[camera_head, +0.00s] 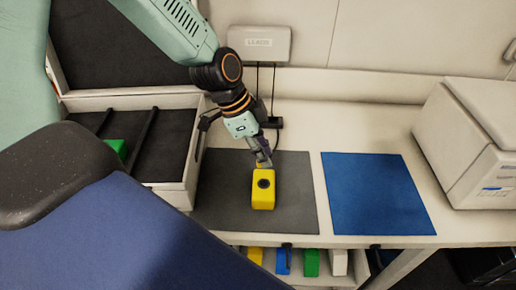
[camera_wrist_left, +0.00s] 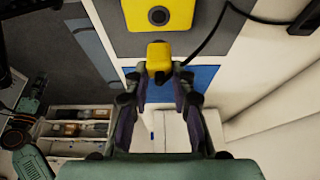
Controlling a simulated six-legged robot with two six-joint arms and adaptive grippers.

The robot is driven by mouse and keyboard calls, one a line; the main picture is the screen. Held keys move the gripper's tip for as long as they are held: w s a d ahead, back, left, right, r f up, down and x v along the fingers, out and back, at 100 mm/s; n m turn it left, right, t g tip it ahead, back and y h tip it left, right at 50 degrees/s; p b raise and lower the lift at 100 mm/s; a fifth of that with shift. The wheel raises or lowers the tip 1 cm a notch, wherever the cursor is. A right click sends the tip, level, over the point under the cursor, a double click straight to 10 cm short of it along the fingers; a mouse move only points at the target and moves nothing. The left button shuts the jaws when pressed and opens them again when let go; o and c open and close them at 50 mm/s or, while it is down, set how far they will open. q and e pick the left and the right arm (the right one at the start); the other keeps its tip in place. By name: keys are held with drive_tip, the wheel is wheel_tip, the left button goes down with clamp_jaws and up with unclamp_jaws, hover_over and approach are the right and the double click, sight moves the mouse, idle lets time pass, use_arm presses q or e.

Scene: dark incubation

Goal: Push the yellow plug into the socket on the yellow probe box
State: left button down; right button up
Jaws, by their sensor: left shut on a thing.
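The yellow probe box (camera_head: 263,201) lies on the grey mat (camera_head: 292,204), with a dark round socket on its face. In the left wrist view the box (camera_wrist_left: 176,11) is at the top, its socket (camera_wrist_left: 158,16) facing the camera. My left gripper (camera_head: 263,160) is at the far edge of the box, shut on the yellow plug (camera_wrist_left: 159,56). The plug shows between the fingers in the wrist view, a black cable running from it to the upper right. A small gap shows between plug and box there; their true distance is hard to tell. My right gripper is not in view.
A blue mat (camera_head: 375,195) lies clear to the right, beside a white machine (camera_head: 463,142). An open tray (camera_head: 172,101) with a green block (camera_head: 116,147) stands left. A white LEADS box (camera_head: 259,43) hangs on the wall, cables below. Coloured boxes (camera_head: 311,262) sit under the bench edge.

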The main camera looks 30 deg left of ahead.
use_arm(q)
drive_tip(key=shift+d, duration=0.3)
drive_tip(key=shift+a, duration=0.25)
drive_tip(key=shift+b+x, duration=0.9)
drive_tip(key=shift+x, duration=0.3)
drive_tip(key=shift+s+a+f+b, duration=0.1)
drive_tip(key=shift+a+f+b, duration=0.1)
drive_tip(key=shift+f+b, duration=0.3)
drive_tip(key=shift+s+a+f+b, duration=0.15)
drive_tip(key=shift+f+b, duration=0.7)
drive_tip(key=shift+f, duration=0.05)
drive_tip(key=shift+w+d+f+b, duration=0.35)
drive_tip(key=shift+d+f+b, duration=0.05)
drive_tip(key=shift+f+b, duration=0.1)
drive_tip(key=shift+s+a+r, duration=0.1)
drive_tip(key=shift+s+a, duration=0.25)
drive_tip(key=shift+w+d, duration=0.3)
drive_tip(key=shift+s+a+p, duration=0.3)
drive_tip(key=shift+s+p, duration=0.05)
drive_tip(key=shift+p, duration=0.05)
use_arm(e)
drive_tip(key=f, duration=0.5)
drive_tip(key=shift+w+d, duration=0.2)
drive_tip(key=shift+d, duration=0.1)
